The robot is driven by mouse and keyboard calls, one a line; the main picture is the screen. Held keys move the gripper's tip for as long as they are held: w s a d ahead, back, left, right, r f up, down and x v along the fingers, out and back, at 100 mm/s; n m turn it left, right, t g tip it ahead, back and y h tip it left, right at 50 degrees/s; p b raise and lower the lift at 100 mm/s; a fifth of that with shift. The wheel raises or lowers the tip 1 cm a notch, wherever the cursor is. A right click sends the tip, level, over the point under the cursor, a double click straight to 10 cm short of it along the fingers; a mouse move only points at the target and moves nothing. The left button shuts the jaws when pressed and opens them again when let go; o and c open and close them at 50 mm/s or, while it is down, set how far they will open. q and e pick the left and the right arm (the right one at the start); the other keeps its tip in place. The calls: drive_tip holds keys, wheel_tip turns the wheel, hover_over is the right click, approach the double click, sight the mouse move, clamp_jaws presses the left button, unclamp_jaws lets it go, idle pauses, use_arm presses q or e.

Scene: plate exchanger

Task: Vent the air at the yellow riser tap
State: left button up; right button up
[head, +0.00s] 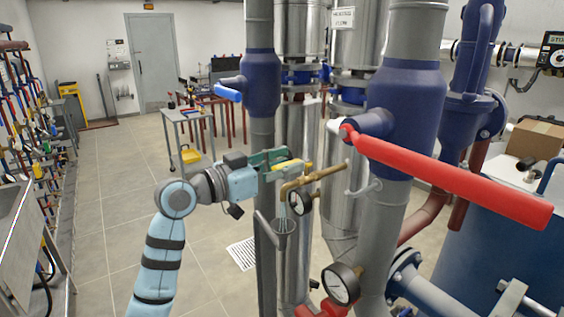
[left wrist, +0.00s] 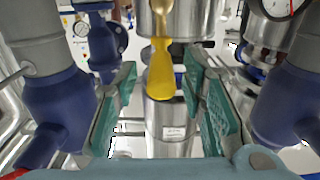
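The brass riser tap (head: 324,173) sticks out beside the pipes in the middle of the head view. Its yellow lever (left wrist: 161,72) points between my left gripper's fingers in the left wrist view. My left gripper (head: 288,161) is at the lever in the head view, with its green finger pads on either side. In the left wrist view the fingers stand apart, with gaps visible on both sides of the lever. My right gripper is not in view.
A long red lever (head: 450,180) crosses the right foreground on a blue valve. A blue-handled valve (head: 229,93) sits on the left pipe. Gauges (head: 341,284) stand near the pipes. A grey cart (head: 188,127) stands behind; the floor to the left is open.

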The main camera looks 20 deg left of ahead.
use_arm(q)
drive_tip(key=shift+w+d+f, duration=0.1)
drive_tip(key=shift+w, duration=0.05)
drive_tip(key=c, duration=0.3)
drive_tip(key=shift+w, duration=0.1)
clamp_jaws()
drive_tip(key=shift+y, duration=0.3)
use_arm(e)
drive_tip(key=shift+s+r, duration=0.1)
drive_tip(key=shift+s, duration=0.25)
